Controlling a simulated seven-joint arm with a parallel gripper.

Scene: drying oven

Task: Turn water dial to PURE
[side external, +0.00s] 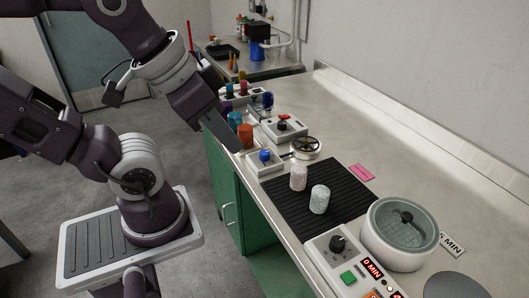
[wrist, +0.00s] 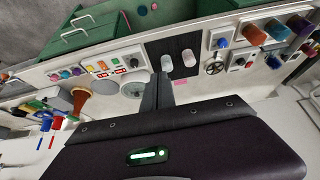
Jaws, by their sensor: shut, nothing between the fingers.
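A small white box with a blue knob (side external: 265,156) stands near the bench's front edge in the side view; the blue knob also shows in the wrist view (wrist: 222,43). A second box with a dark knob and red top (side external: 283,125) stands behind it, and a wheel-like dial (side external: 305,147) is beside them. No PURE marking is readable, so I cannot tell which is the water dial. My gripper (side external: 234,145) is above the bench's front edge, left of the blue-knob box in the side view. Its fingers are shut and empty, also in the wrist view (wrist: 158,90).
Two pale speckled cylinders (side external: 298,177) (side external: 319,199) stand on a ribbed black mat (side external: 345,190). A round lidded pot (side external: 403,232) and a timer panel (side external: 338,268) are in front. Orange and blue cylinders (side external: 245,135) (side external: 235,120) stand close to my gripper. The bench's back right is clear.

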